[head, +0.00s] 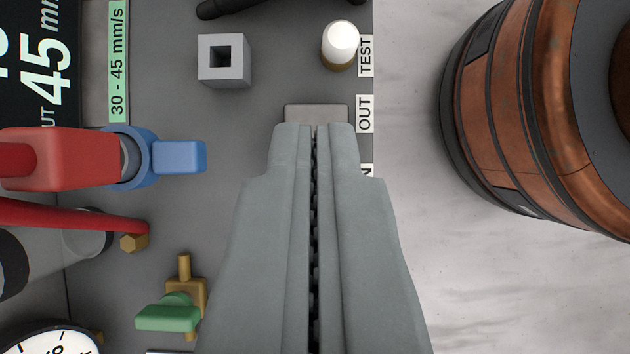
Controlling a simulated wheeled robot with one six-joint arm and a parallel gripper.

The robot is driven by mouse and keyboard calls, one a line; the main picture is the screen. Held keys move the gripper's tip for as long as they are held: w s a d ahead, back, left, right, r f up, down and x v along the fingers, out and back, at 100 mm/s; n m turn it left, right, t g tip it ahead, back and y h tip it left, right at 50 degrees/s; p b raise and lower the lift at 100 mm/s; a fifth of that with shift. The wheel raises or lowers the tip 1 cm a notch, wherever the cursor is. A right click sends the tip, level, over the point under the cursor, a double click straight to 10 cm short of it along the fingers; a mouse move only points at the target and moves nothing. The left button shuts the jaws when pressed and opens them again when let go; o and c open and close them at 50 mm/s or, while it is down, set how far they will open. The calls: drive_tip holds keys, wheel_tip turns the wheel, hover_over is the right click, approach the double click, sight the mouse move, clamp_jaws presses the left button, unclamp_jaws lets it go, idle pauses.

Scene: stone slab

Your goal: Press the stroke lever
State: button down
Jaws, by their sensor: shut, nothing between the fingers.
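A flat grey-brown rectangular piece (317,112) shows just beyond my fingertips, beside the label OUT (365,114); it may be the stroke lever. Its near part is hidden behind my gripper. My gripper (315,128) is shut and empty, with its two fingers side by side, pointing up the picture. Its tips overlap the piece in the view; whether they touch it I cannot tell. A second label (367,171), partly covered by the gripper, ends in N.
A white-topped button (341,40) stands by the label TEST (365,56). A square grey socket (224,60), red handle (60,158), blue fitting (180,156) and green valve handle (170,313) stand left. A copper barrel-like body (520,110) stands right on pale stone (460,290).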

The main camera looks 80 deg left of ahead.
drive_tip(key=v, duration=0.4)
drive_tip(key=shift+a+r, duration=0.2)
drive_tip(key=shift+a, duration=0.2)
drive_tip(key=s+r+n+t+y, duration=0.6)
drive_tip(key=s+r+n+t, duration=1.3)
drive_tip(key=s+r, duration=0.9)
wheel_tip(320, 180, up, 4)
drive_tip(key=shift+s+d+r+n+y, duration=0.1)
drive_tip(key=shift+s+d+n+y, duration=0.35)
drive_tip(key=shift+n, duration=0.55)
drive_tip(key=shift+w, duration=0.1)
idle(3.1)
